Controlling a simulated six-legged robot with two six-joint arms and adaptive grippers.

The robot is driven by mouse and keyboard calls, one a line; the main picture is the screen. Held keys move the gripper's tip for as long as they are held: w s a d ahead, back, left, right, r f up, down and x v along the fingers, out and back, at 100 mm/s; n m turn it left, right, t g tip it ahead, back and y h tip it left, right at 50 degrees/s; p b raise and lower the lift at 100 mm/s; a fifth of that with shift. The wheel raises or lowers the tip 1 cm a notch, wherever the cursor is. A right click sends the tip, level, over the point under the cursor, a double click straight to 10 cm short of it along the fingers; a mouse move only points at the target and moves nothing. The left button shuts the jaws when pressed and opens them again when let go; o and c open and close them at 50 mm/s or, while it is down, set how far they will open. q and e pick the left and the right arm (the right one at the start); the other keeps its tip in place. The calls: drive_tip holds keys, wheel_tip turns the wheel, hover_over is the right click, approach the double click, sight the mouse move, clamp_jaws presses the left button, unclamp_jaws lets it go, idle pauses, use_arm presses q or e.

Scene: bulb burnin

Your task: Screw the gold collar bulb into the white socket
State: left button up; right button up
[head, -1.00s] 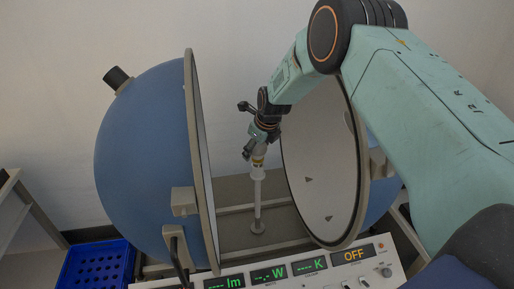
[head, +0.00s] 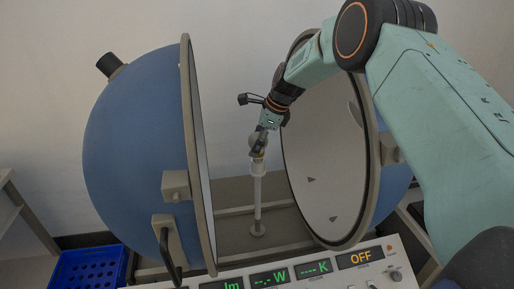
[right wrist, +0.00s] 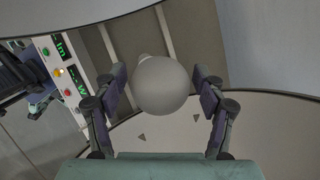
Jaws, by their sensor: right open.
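The gold collar bulb shows a frosted round globe (head: 256,141) in the head view, upright on top of the white socket (head: 258,170). A little gold shows between globe and socket; how deep the collar sits cannot be told. The socket stands on a thin white post between the two sphere halves. My right gripper (head: 261,146) is at the globe, partly covering it. In the right wrist view the globe (right wrist: 162,86) lies between the two spread fingers of my right gripper (right wrist: 160,84), with a gap on each side. My left gripper is not in view.
The blue sphere half (head: 135,150) stands open at left, the other half (head: 325,150) close behind my right arm. The control panel (head: 300,276) with green displays and an orange OFF sign is in front. A blue crate (head: 88,268) is at lower left.

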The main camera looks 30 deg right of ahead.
drive_tip(key=n+g, duration=0.1)
drive_tip(key=n, duration=0.1)
drive_tip(key=n+y+b, duration=0.1)
drive_tip(key=n, duration=0.2)
drive_tip(key=shift+f+g, duration=0.1)
drive_tip(key=shift+g, duration=0.3)
drive_tip(key=shift+n+g+y+b, duration=0.3)
drive_tip(key=shift+n+g+b, duration=0.1)
drive_tip(key=shift+n, duration=0.9)
drive_tip(key=shift+s+p, duration=0.1)
drive_tip(key=shift+p, duration=0.3)
drive_tip(key=shift+c, duration=0.4)
